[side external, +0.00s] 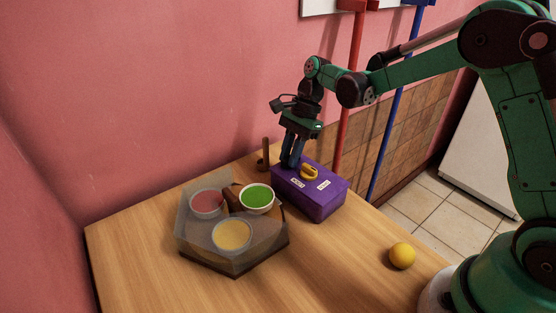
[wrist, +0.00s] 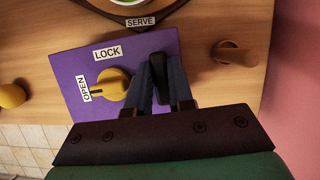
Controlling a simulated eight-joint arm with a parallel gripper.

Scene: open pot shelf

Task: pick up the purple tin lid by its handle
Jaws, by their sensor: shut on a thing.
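The purple tin (side external: 315,203) stands on the wooden table with its lid (side external: 325,184) on top. The lid also shows in the wrist view (wrist: 75,68). A yellow knob (wrist: 115,82) sits on the lid between labels reading LOCK and OPEN, and its dark mark points toward OPEN. A dark handle (wrist: 158,72) stands on the lid beside the knob. My gripper (side external: 288,164) reaches down to the lid's far left part, with its blue fingers (wrist: 163,75) shut on the handle. The lid looks seated on the tin; no gap shows.
A brown wooden post (side external: 265,153) stands behind the gripper. A yellow ball (side external: 402,255) lies to the right. The front table is clear.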

